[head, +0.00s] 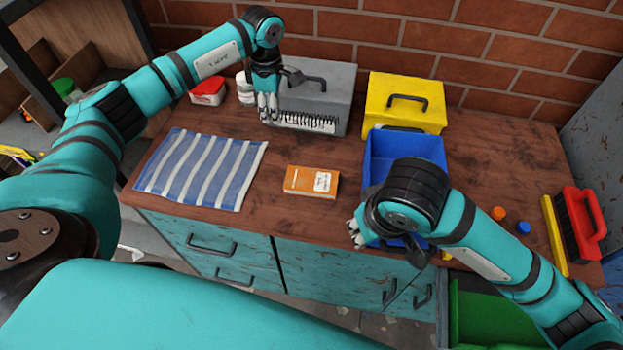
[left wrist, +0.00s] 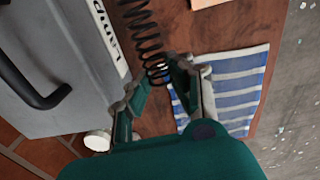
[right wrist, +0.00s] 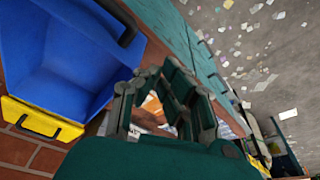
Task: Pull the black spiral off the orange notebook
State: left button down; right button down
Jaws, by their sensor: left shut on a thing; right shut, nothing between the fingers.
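The orange notebook (head: 305,181) lies on the wooden bench with a white label on its cover, and no spiral shows along its edges. The black spiral (head: 312,122) is apart from it, farther back, in front of the grey toolbox. My left gripper (head: 268,115) is shut on one end of the spiral. In the left wrist view the spiral (left wrist: 146,40) sticks out from between the fingers. My right gripper (head: 356,235) is shut and empty at the front of the blue bin. Part of the notebook shows through its fingers in the right wrist view (right wrist: 152,106).
A grey toolbox (head: 335,84) and a yellow box (head: 400,97) stand at the back wall. A blue bin (head: 412,146) stands right of the notebook. A striped cloth (head: 203,168) lies left of it. Bottle caps and a red brush (head: 588,214) lie at the right.

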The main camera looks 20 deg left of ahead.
pick_arm(q)
jog(key=s+d+r+p, duration=0.1)
jog(key=s+p, duration=0.1)
jog(key=s, duration=0.5)
jog(key=s+d+p, duration=0.1)
jog(key=s+d, duration=0.1)
jog(key=s, duration=0.6)
jog(key=shift+d+r+p, duration=0.3)
jog(key=shift+r+p, duration=0.05)
jog(key=shift+p, duration=0.05)
jog(key=shift+r, duration=0.1)
